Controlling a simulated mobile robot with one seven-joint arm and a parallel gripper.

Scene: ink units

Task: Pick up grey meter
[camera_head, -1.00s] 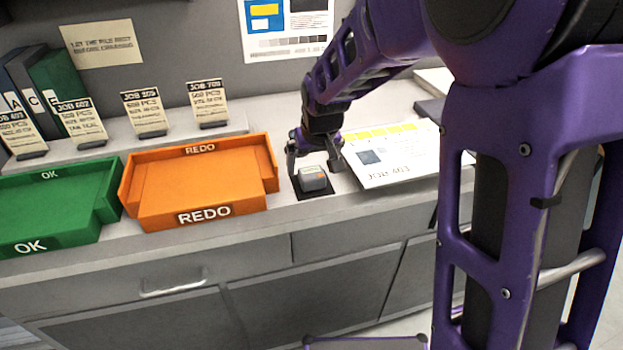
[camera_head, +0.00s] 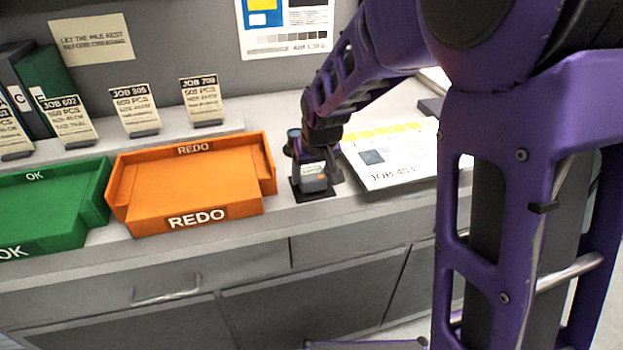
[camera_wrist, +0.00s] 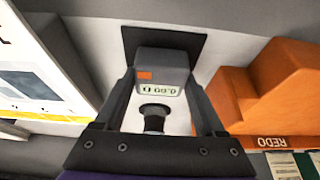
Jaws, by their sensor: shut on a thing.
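The grey meter (camera_head: 314,181) is a small boxy device with an orange patch, on or just above a black mat (camera_head: 298,194) on the counter. In the wrist view the meter (camera_wrist: 162,65) shows a small display and a dark round part, and the black mat (camera_wrist: 196,42) lies beyond it. My gripper (camera_head: 316,172) reaches down over the meter. In the wrist view my gripper's fingers (camera_wrist: 163,100) stand on either side of the meter and are shut on it. I cannot tell whether the meter still touches the mat.
An orange REDO tray (camera_head: 192,222) stands left of the meter, with a green OK tray (camera_head: 40,243) further left. A printed sheet (camera_head: 395,160) lies close on the right. Several job cards (camera_head: 134,105) stand on the ledge behind. The counter's front edge is close to the mat.

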